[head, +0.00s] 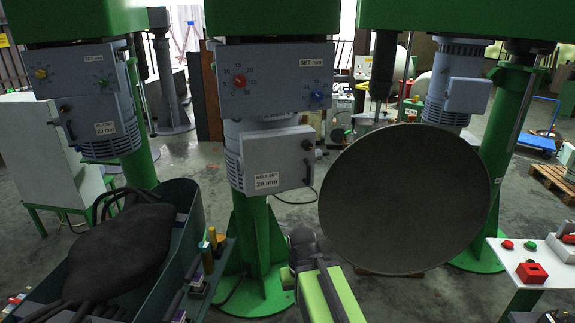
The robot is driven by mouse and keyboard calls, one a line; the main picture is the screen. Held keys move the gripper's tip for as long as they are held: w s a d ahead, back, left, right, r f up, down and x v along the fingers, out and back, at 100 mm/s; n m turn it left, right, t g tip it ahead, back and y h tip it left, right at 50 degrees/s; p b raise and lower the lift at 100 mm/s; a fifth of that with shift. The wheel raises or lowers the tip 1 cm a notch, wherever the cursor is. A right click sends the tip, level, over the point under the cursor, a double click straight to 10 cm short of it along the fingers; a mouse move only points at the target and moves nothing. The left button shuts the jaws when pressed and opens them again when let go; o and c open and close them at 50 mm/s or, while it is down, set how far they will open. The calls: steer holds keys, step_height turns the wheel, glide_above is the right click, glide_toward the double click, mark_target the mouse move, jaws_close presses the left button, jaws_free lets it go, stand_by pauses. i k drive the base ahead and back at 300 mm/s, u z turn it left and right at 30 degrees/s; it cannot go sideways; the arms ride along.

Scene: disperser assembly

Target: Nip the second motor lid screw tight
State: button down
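The middle machine's grey motor (235,150) hangs under a green housing. A light grey box-shaped lid (278,150) labelled "BELT SET 20 mm" is on its front. A dark round screw head or knob (307,145) shows at the lid's upper right, and another dark fitting (307,181) at its lower right. I cannot tell how tight either is. A dark grey and lime green arm part, which looks like mine, rises from the bottom edge below the lid, apart from it. Its end (303,243) is dark and small; I cannot make out fingers or anything held.
A large dark disc (405,200) fills the space right of the lid. A dark green trough (190,235) holding a black bag-like bundle (120,245) stands at the lower left. A white control table (535,265) is at the right. A green column (260,235) stands below the motor.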

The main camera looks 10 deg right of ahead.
mark_target(307, 145)
steer(key=k, duration=1.3)
steer(key=u, duration=0.65)
steer(key=i, duration=1.3)
steer(key=u, duration=0.6)
